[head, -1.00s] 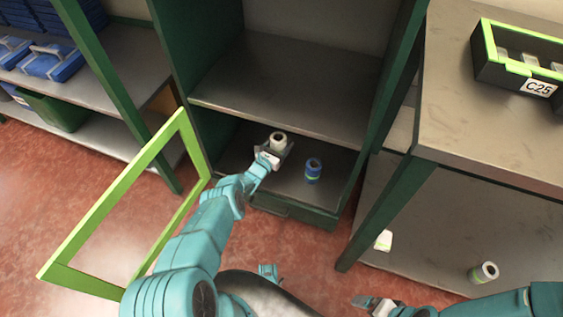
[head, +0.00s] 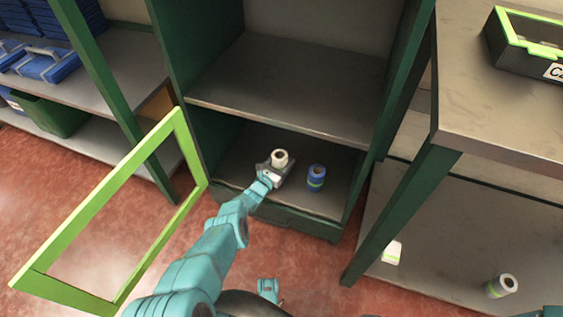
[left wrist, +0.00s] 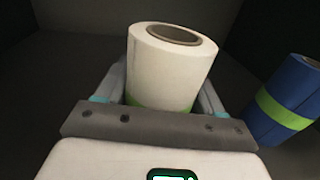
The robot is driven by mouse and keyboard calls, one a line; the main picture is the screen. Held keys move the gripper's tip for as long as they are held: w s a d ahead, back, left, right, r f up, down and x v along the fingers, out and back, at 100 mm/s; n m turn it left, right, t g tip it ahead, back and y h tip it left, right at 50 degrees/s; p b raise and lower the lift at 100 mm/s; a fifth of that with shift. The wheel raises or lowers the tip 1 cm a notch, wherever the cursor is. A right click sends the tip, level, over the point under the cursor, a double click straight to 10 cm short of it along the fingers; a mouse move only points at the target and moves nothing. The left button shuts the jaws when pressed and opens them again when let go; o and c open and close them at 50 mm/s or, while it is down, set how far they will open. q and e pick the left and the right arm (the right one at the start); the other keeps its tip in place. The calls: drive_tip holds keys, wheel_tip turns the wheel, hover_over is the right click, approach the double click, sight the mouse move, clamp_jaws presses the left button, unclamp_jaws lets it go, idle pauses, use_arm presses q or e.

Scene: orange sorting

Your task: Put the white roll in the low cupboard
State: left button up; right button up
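The white roll (head: 279,157) stands upright in the low compartment of the dark green cupboard (head: 290,222), behind its open door (head: 72,208). In the left wrist view the white roll (left wrist: 168,68) shows a hollow core on top and a green band low down. My left gripper (head: 275,168) reaches into the compartment, with one finger on each side of the roll and close against it. The roll's base is hidden, so I cannot tell whether it touches the floor of the compartment.
A blue roll with a green band (head: 316,177) stands just right of the white roll. A shelf (head: 290,95) lies above the compartment. The light green door frame swings out at left. Another roll (head: 502,286) and a white-green item (head: 391,252) are on the low shelf at right.

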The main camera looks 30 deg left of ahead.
sight(276, 166)
use_arm(q)
drive_tip(key=o, duration=0.3)
drive_tip(key=shift+o, duration=0.2)
drive_tip(key=shift+r+p, duration=0.2)
drive_tip(key=shift+p, duration=0.1)
drive_tip(key=s+p, duration=0.2)
drive_tip(key=p, duration=0.1)
drive_tip(key=s+p, duration=0.1)
drive_tip(key=s, duration=0.1)
drive_tip(key=shift+r, duration=0.35)
drive_tip(key=s+p, duration=0.1)
drive_tip(key=s, duration=0.1)
drive_tip(key=s+p, duration=0.1)
drive_tip(key=s, duration=0.1)
drive_tip(key=s+p, duration=0.2)
drive_tip(key=shift+s+d+f, duration=0.2)
drive_tip(key=shift+s+f, duration=0.05)
drive_tip(key=shift+s, duration=0.15)
drive_tip(key=shift+s+f, duration=0.1)
drive_tip(key=shift+s, duration=0.45)
drive_tip(key=shift+f, duration=0.1)
drive_tip(key=shift+s, duration=0.1)
